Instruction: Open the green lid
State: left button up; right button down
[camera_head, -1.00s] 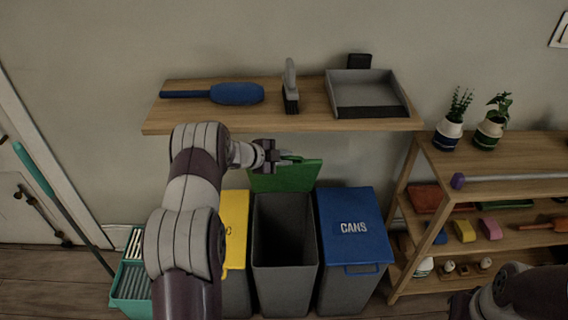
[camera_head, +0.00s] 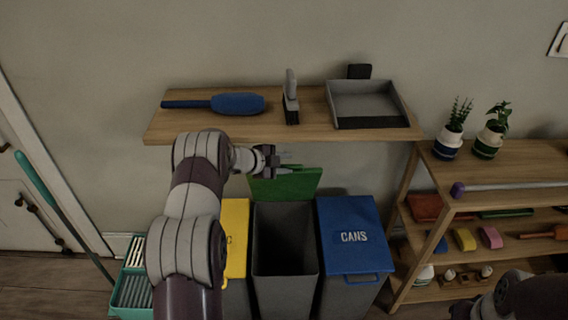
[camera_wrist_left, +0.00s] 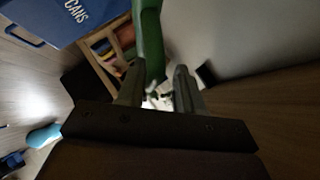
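The green lid (camera_head: 288,186) stands raised, tilted up at the back of the open grey bin (camera_head: 285,262). The bin's dark inside shows in the head view. My left gripper (camera_head: 288,170) is at the lid's upper left edge. In the left wrist view the two fingers (camera_wrist_left: 157,92) are apart, and the green lid (camera_wrist_left: 150,38) shows edge-on between and beyond them. I cannot tell whether a finger touches it. My right gripper is not in view; only part of my right arm shows at the bottom right.
A yellow-lidded bin (camera_head: 235,240) stands left of the grey bin, a blue CANS bin (camera_head: 352,225) right. A wooden wall shelf (camera_head: 300,128) with a brush and dustpan (camera_head: 368,105) hangs just above my left gripper. A wooden rack (camera_head: 500,207) stands at the right.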

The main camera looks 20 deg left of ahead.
pick_arm(q)
jog(key=shift+s+a+r, duration=0.2)
jog(key=shift+s, duration=0.05)
jog(key=s+a+b, duration=0.1)
jog(key=s+a, duration=0.5)
jog(key=s, duration=0.4)
jog(key=shift+s+r, duration=0.15)
jog(key=shift+s, duration=0.2)
